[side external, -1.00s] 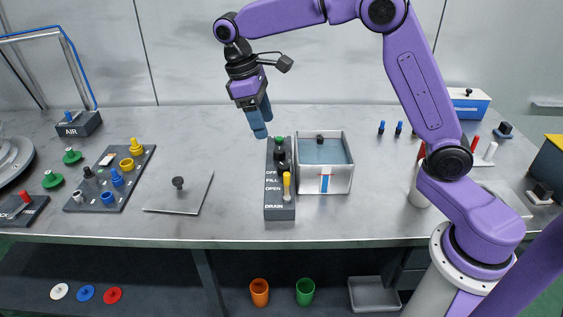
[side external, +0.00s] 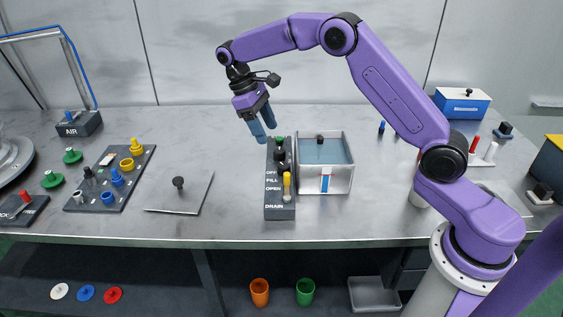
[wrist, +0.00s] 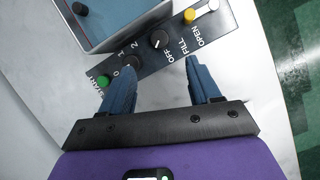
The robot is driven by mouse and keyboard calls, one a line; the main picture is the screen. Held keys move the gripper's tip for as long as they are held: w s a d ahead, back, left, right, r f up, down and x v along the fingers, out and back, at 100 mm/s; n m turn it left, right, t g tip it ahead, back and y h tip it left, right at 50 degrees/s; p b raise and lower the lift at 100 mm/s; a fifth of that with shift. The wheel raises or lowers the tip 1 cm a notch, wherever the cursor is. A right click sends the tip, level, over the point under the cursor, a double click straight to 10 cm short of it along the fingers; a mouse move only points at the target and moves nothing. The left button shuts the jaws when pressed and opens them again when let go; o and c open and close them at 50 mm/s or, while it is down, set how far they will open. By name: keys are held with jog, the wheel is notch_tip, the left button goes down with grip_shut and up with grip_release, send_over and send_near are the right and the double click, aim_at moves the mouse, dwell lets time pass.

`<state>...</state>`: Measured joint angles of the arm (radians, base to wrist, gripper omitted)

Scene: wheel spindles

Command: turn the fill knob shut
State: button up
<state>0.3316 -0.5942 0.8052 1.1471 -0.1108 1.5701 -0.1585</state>
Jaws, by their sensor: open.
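The dark control panel (side external: 280,207) stands on the bench with labels OFF, FILL, OPEN and DRAIN. The black fill knob (wrist: 158,40) has a white pointer line and sits beside the OFF and FILL labels in the wrist view. In the side view it is small among the dark knobs. A second black knob (wrist: 131,62) with marks 0, 1, 2 lies near the left fingertip in the picture. My gripper (side external: 264,131) is open and empty, above and just left of the panel's far end. In the wrist view my gripper (wrist: 160,70) shows its blue fingers apart, below the fill knob.
A green START button (wrist: 103,81) and a yellow-handled lever (side external: 287,184) share the panel. A grey open-topped box (side external: 325,180) stands close on the panel's right. A flat plate with a black knob (side external: 178,183) lies left, with bare bench between.

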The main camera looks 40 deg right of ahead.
aim_at(283, 165)
jog(key=x, duration=1.1)
jog(key=shift+s+f, duration=0.1)
jog(key=shift+f, duration=0.3)
jog(key=c, duration=1)
